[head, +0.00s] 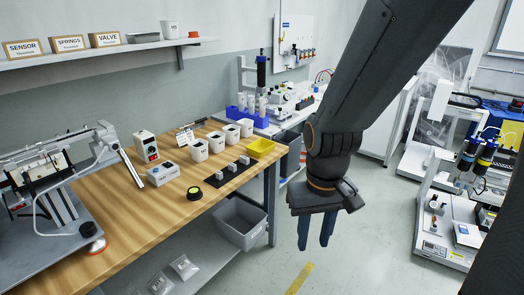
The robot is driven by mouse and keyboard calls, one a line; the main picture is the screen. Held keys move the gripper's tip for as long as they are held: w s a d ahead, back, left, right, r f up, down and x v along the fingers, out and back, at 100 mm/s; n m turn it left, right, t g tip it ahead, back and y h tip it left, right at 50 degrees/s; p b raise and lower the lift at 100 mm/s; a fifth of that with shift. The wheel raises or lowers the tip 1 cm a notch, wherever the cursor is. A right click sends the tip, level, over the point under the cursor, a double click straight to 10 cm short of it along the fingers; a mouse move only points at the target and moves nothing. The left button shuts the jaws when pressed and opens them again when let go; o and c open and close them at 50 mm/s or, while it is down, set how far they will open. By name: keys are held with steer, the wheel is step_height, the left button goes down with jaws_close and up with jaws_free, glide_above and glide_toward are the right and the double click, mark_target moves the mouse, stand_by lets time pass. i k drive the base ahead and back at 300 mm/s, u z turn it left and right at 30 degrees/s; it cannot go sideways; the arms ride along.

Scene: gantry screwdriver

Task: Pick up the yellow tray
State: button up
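The yellow tray (261,148) is a small open container on the wooden workbench, near its far right corner. It looks empty and sits upright just past a dark mat with small grey blocks on it. My gripper (316,246) hangs from my dark arm over the floor, in front of and to the right of the bench. Its two blue fingers point down, with a gap between them, and nothing shows between them. It is well apart from the tray. Nothing hides the tray.
White cups (199,151) stand left of the tray on the workbench (140,215). The dark mat (228,172) and a yellow-black button (194,193) lie nearer. A grey bin (240,222) sits below the bench. The floor right of the bench is clear. Another machine (450,215) stands further right.

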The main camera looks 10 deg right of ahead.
mark_target(261, 146)
steer(key=z, duration=0.35)
steer(key=i, duration=1.35)
steer(key=u, duration=0.9)
steer(key=i, duration=0.35)
steer(key=u, duration=0.15)
